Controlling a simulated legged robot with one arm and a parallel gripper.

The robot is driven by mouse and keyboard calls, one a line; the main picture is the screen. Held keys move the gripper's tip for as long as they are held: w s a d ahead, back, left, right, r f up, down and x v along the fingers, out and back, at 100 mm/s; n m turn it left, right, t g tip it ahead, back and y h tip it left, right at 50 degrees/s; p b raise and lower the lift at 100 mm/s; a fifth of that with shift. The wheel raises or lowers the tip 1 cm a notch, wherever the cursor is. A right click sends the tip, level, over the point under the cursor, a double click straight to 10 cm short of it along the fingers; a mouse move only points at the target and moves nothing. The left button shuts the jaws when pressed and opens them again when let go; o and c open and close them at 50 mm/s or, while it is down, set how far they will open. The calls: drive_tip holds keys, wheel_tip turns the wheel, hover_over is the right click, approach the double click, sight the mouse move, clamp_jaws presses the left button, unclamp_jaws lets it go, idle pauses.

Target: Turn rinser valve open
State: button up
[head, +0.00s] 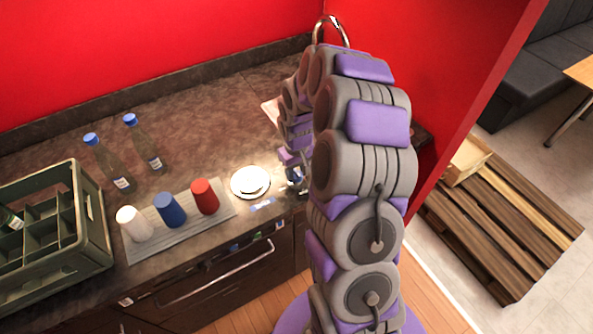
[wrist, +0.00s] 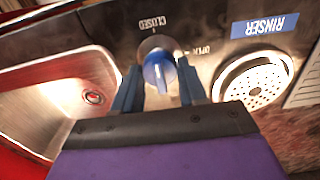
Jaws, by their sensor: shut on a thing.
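The rinser valve has a blue handle (wrist: 160,73) on a round metal base, in the middle of the wrist view. A CLOSED label (wrist: 152,23) is above it in that view and an OPEN label (wrist: 193,50) is to its upper right. My gripper (wrist: 159,66) is shut on the handle, with one dark blue finger on each side. The handle's exact angle between the labels is hard to read. The round rinser (wrist: 257,84) with its perforated plate is right of the valve, under a blue RINSER label (wrist: 265,25). In the head view the rinser (head: 250,182) is left of my gripper (head: 293,180); my arm hides much of the valve.
A metal sink (wrist: 60,90) is left of the valve in the wrist view. On the counter (head: 215,115) are white (head: 133,224), blue (head: 169,209) and red (head: 205,196) cups, two bottles (head: 143,145) and a green crate (head: 90,225). A red wall stands behind.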

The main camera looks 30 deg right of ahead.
drive_tip(key=shift+s+m, duration=0.1)
drive_tip(key=shift+m, duration=0.2)
drive_tip(key=m+p, duration=0.1)
drive_tip(key=m, duration=0.2)
drive_tip(key=shift+m, duration=0.4)
drive_tip(key=m+p, duration=0.1)
drive_tip(key=m, duration=0.3)
drive_tip(key=shift+m+p, duration=0.3)
drive_tip(key=shift+p, duration=0.05)
drive_tip(key=m+p, duration=0.2)
drive_tip(key=m, duration=0.2)
drive_tip(key=m+p, duration=0.2)
drive_tip(key=m, duration=0.2)
drive_tip(key=shift+m, duration=0.3)
drive_tip(key=shift+f, duration=0.1)
drive_tip(key=o, duration=1.1)
drive_tip(key=shift+c, duration=0.2)
